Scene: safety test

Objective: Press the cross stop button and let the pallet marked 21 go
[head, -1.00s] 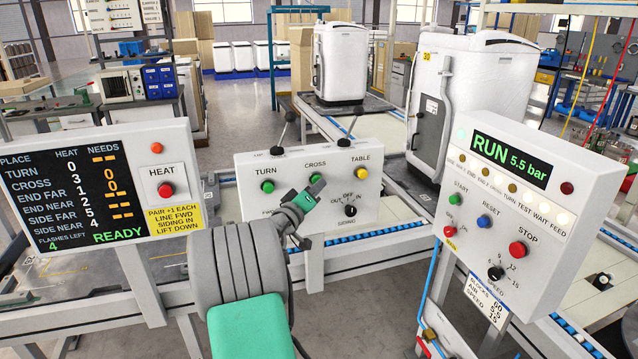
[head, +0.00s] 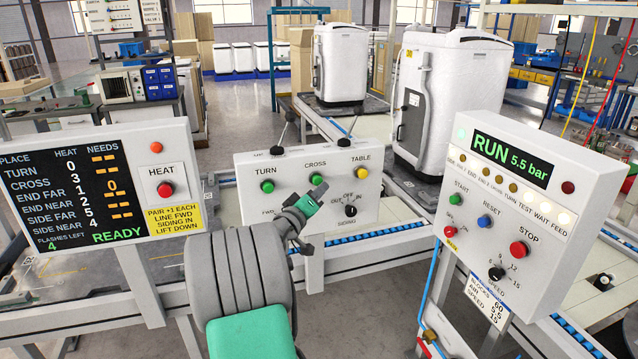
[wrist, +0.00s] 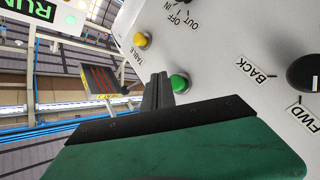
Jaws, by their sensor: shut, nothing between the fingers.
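The cross stop button (head: 315,180) is the green one under the CROSS label on the white panel. My gripper (head: 320,190) is shut and empty, its tip right at this button in the head view. In the wrist view the closed fingers (wrist: 157,92) lie just beside a green button (wrist: 179,83); I cannot tell whether they touch it. Two white cabinets, one large (head: 455,85) and one farther back (head: 341,62), stand on the conveyor line. I cannot read a 21 on either, and their pallets are mostly hidden.
The panel also has a green TURN button (head: 267,186), a yellow TABLE button (head: 361,171) and a black selector (head: 350,210). The left display (head: 70,190) reads READY, flashes left 4. The right console (head: 510,205) reads RUN, with a red STOP button (head: 518,249).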

